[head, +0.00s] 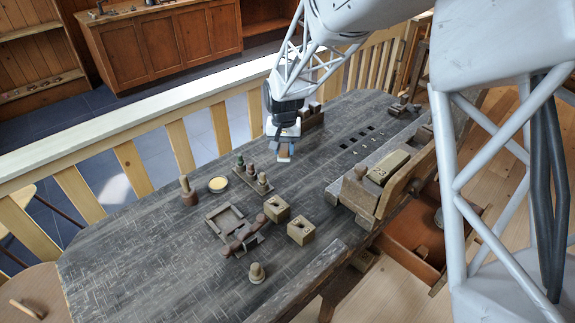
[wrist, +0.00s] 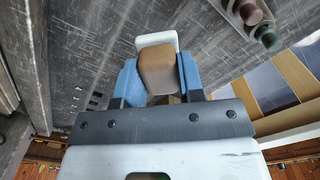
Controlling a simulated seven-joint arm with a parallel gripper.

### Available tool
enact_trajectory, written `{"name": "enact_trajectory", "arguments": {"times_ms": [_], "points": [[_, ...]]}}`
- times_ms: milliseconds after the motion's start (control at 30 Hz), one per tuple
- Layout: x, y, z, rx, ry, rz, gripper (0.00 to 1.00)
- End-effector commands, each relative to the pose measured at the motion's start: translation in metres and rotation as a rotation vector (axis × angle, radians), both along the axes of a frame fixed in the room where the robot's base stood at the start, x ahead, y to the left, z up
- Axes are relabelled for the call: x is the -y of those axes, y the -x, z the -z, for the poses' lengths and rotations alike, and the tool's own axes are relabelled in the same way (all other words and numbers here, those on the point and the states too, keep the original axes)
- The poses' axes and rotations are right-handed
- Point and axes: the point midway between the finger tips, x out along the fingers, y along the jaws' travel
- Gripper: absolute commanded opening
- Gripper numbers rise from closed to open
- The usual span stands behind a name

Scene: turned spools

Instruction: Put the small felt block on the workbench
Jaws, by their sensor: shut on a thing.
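My gripper (head: 285,149) is over the far middle part of the dark grey workbench (head: 150,240). In the wrist view its two blue fingers (wrist: 159,80) are shut on a small brown block (wrist: 158,68), which I take to be the small felt block. A pale white piece shows just beyond the block; I cannot tell if it belongs to it.
A rack of turned pegs (head: 254,180), a yellow dish (head: 218,184) and a spool (head: 188,191) stand left of my gripper. An open tray (head: 213,232) and holed blocks (head: 301,231) are nearer. A drawer (head: 408,250) is open at right. The bench's left end is clear.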

Motion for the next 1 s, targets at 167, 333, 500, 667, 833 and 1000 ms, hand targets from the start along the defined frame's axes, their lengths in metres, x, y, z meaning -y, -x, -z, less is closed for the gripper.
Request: {"name": "enact_trajectory", "arguments": {"times_ms": [167,333,500,667,833,1000], "points": [[0.000,0.000,0.030,0.001,0.000,0.000,0.13],[0.000,-0.001,0.039,0.002,-0.001,0.000,0.13],[0.000,-0.001,0.039,0.002,-0.001,0.000,0.13],[0.000,-0.001,0.039,0.002,-0.001,0.000,0.13],[-0.002,-0.008,0.039,0.002,-0.001,0.000,0.13],[-0.008,-0.024,0.041,0.002,-0.001,0.000,0.13]]}}
